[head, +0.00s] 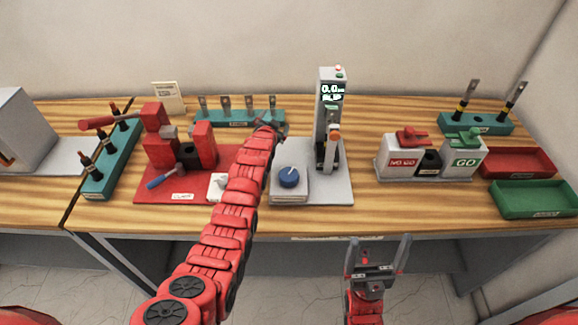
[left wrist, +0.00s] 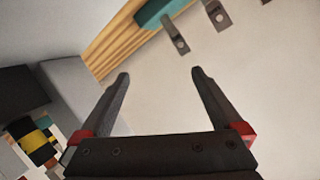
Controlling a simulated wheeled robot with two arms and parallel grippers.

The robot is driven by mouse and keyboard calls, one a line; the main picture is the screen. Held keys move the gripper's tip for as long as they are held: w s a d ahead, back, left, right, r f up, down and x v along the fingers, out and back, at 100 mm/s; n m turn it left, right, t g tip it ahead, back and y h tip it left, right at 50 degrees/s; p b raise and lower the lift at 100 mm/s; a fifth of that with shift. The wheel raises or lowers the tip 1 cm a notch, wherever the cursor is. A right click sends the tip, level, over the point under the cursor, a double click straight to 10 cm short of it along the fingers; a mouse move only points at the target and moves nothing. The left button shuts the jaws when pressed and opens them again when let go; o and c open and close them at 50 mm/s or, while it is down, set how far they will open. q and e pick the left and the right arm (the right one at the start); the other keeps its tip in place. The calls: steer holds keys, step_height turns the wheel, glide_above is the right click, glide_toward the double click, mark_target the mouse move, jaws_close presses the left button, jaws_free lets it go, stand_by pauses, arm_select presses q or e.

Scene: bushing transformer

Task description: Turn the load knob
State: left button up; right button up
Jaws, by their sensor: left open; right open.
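The load knob is a round blue knob (head: 289,177) with a pale mark on top. It sits on a small grey block at the front left of a grey test stand (head: 335,190) with a lit display. My left gripper (head: 272,126) is behind the knob, left of the stand's column, and partly hidden by my arm. In the left wrist view its two dark fingers (left wrist: 158,75) are spread with nothing between them. The knob cannot be made out in the left wrist view. My right gripper (head: 379,245) is open and empty in front of the table edge.
A red clamp base (head: 150,190) with a blue-handled tool stands left. A teal rack (head: 220,115) is behind. NO GO and GO boxes (head: 401,165) stand right, beside red (head: 515,163) and green (head: 535,200) trays. Table between stand and boxes is clear.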

arm_select(q)
steer(key=s+d+r+m+g+y+p, duration=0.1)
steer(key=s+d+r+m+g, duration=0.15)
steer(key=s+r+g, duration=0.55)
steer(key=s+d+r+m+g+y+p, duration=0.1)
steer(key=s+d+r+m+g, duration=0.15)
steer(key=s+r+g, duration=0.55)
steer(key=t+b, duration=0.2)
steer(key=b, duration=0.9)
glide_above(289, 174)
step_height(289, 174, down, 16)
steer(key=shift+a+r, duration=0.1)
steer(key=shift+r, duration=0.05)
steer(key=shift+f+m+p, duration=0.25)
steer(key=shift+m+p, duration=0.05)
steer(key=shift+p, duration=0.75)
step_height(289, 174, down, 3)
steer(key=shift+r+p, duration=0.15)
steer(key=shift+p, duration=0.25)
steer(key=shift+f, duration=0.7)
steer(key=c, duration=1.2)
steer(key=shift+c, duration=0.2)
